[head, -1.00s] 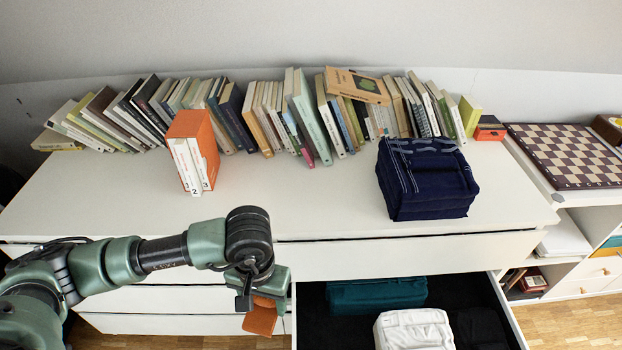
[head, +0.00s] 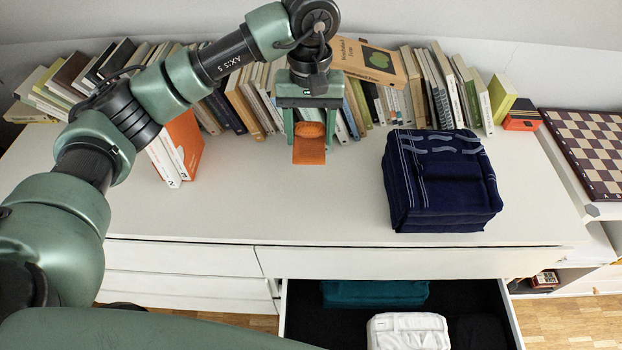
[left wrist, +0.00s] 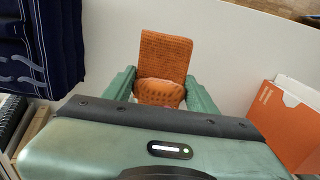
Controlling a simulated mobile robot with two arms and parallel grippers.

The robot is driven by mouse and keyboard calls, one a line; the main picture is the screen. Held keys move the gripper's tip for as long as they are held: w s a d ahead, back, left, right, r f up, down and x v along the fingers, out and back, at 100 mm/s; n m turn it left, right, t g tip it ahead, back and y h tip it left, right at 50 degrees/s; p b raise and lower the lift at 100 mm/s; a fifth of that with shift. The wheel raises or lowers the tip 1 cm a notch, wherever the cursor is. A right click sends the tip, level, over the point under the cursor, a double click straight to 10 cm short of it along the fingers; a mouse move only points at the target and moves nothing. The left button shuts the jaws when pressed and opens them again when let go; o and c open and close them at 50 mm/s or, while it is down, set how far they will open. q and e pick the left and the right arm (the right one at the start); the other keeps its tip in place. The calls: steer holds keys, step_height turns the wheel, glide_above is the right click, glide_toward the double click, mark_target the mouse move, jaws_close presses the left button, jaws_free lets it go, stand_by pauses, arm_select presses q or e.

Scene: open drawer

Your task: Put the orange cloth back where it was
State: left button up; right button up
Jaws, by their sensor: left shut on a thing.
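My left gripper (head: 309,128) is shut on the orange cloth (head: 309,151). The cloth hangs below the fingers over the white dresser top, between the orange book box and the dark blue folded stack. In the left wrist view the cloth (left wrist: 164,58) sticks out between the two green fingers of the left gripper (left wrist: 160,88). I cannot tell whether the cloth touches the dresser top. My right gripper is in neither view.
A row of books (head: 250,100) stands along the wall behind. The orange book box (head: 185,143) and the dark blue folded stack (head: 440,185) flank the cloth. Below, an open drawer (head: 300,312) holds a teal bundle (head: 375,293) and a white bundle (head: 408,331). The front middle of the top is clear.

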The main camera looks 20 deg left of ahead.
arm_select(q)
steer(key=p, duration=0.1)
glide_above(310, 190)
step_height(310, 190, down, 11)
steer(key=shift+f, duration=0.1)
step_height(310, 190, down, 4)
steer(key=shift+f+p, duration=0.15)
steer(key=shift+p, duration=0.4)
steer(key=shift+f, duration=0.1)
steer(key=shift+f, duration=0.15)
steer(key=o, duration=1.2)
